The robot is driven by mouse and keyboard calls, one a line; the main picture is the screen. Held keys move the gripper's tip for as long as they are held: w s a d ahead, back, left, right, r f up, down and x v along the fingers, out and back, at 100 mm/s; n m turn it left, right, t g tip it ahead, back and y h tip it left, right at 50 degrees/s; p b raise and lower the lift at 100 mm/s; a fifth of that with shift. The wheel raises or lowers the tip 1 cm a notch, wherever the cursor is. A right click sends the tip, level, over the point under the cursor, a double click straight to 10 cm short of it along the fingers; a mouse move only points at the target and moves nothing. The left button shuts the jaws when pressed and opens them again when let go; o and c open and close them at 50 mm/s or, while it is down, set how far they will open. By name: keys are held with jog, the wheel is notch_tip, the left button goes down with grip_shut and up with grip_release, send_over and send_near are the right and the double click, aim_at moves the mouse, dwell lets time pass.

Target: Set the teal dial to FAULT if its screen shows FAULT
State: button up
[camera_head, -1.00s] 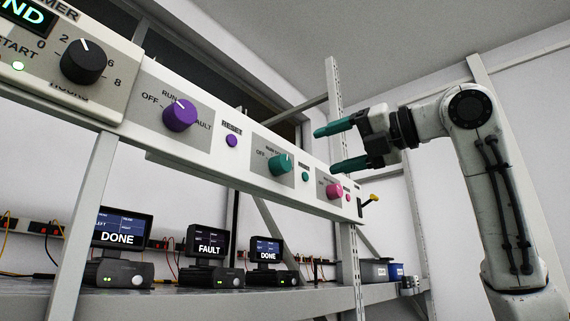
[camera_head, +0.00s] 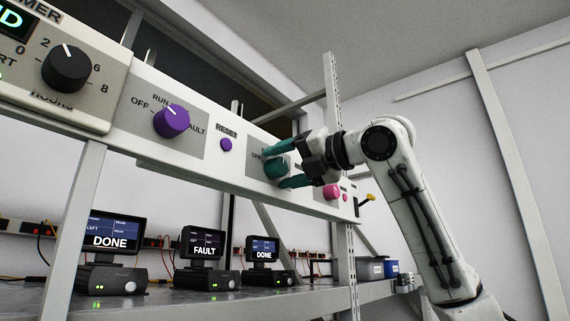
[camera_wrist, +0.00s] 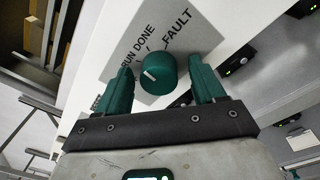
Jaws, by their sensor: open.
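The teal dial (camera_head: 276,168) is on the white panel, between the purple and pink dials. My gripper (camera_head: 272,162) is open at it, with its teal fingers on either side. In the wrist view the dial (camera_wrist: 160,74) sits between the fingers of my gripper (camera_wrist: 159,66), with a small gap on each side. Its white pointer mark faces left there, away from the FAULT label (camera_wrist: 177,28); its exact setting is unclear. On the shelf, the middle screen (camera_head: 203,245) reads FAULT; the left screen (camera_head: 114,234) and right screen (camera_head: 262,249) read DONE. No colour match to the dials is clear.
The purple dial (camera_head: 171,121) and its purple button (camera_head: 226,145) are to the left, with a black timer knob (camera_head: 66,69) beyond. The pink dial (camera_head: 331,192) is close on the right, near a yellow-tipped lever (camera_head: 369,197). A rack post (camera_head: 335,100) stands behind my gripper.

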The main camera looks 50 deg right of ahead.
jog(key=shift+c, duration=0.4)
jog(key=c, duration=1)
jog(key=shift+m, duration=0.3)
jog(key=m, duration=0.4)
jog(key=shift+m+p, duration=0.3)
jog(key=shift+m, duration=0.1)
jog(key=m, duration=0.6)
jog(key=shift+f+m+t, duration=0.15)
jog(key=shift+m+t, duration=0.15)
jog(key=shift+h, duration=0.3)
jog(key=o, duration=1.1)
jog(key=shift+s, duration=0.1)
